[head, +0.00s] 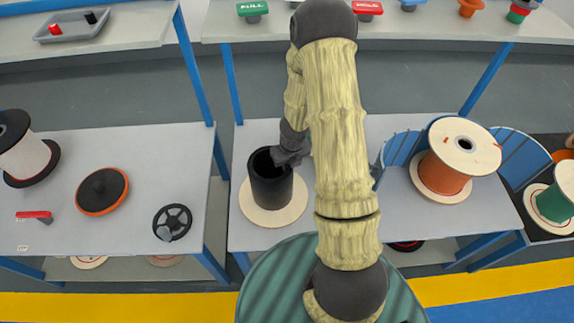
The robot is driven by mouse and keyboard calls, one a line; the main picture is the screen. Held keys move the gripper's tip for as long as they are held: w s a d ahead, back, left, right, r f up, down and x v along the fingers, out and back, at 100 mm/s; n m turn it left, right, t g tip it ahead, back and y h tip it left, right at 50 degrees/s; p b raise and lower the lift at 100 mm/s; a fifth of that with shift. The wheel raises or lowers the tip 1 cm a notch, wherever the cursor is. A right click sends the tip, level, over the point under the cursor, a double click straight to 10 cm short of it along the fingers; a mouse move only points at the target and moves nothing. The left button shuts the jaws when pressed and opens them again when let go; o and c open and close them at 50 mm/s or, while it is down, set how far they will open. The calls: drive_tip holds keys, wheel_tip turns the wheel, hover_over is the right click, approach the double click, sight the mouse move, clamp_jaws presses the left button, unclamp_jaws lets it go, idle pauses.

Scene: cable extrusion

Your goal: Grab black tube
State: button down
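A black, open-topped cylinder (270,188), the largest black tube in view, stands upright on a round pale wooden disc (290,215) on the middle table. My gripper (282,158) is at the cylinder's upper right rim, pointing down and left. It overlaps the rim in this view; I cannot tell whether it touches it. Its fingers are dark and small here, so open or shut does not show. A small black piece (91,18) also lies in the grey tray (70,36) on the upper left shelf, beside a red piece.
An orange cable reel (442,182) stands right of my arm before blue curved panels (522,158). The left table (75,235) holds a white reel, an orange-black disc and a black handwheel. A green reel (553,203) stands far right. Blue posts separate the tables.

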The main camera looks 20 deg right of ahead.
wheel_tip(320, 180, up, 8)
drive_tip(key=p, duration=0.6)
drive_tip(key=shift+r, duration=0.2)
